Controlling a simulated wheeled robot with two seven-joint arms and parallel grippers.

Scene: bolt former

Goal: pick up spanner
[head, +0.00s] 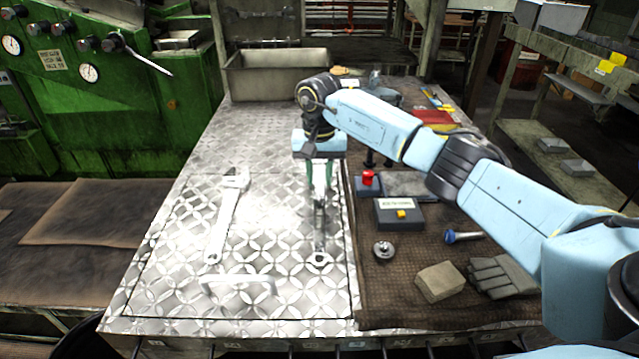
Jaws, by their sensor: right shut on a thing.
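A metal spanner (319,225) with a ring at its near end is on or just above the patterned steel table plate (275,225); I cannot tell if it touches. My right gripper (320,194) points down over its far end and is shut on it. The far end is partly hidden by the gripper. A larger adjustable spanner (228,215) lies on the plate to the left, apart from the gripper. My left gripper is not in view.
A plate handle (238,279) stands near the front. On the brown mat at right are a grey box with a yellow button (398,214), a red button (369,178), a tan block (441,282) and gloves (503,276). A metal bin (277,77) stands at the back.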

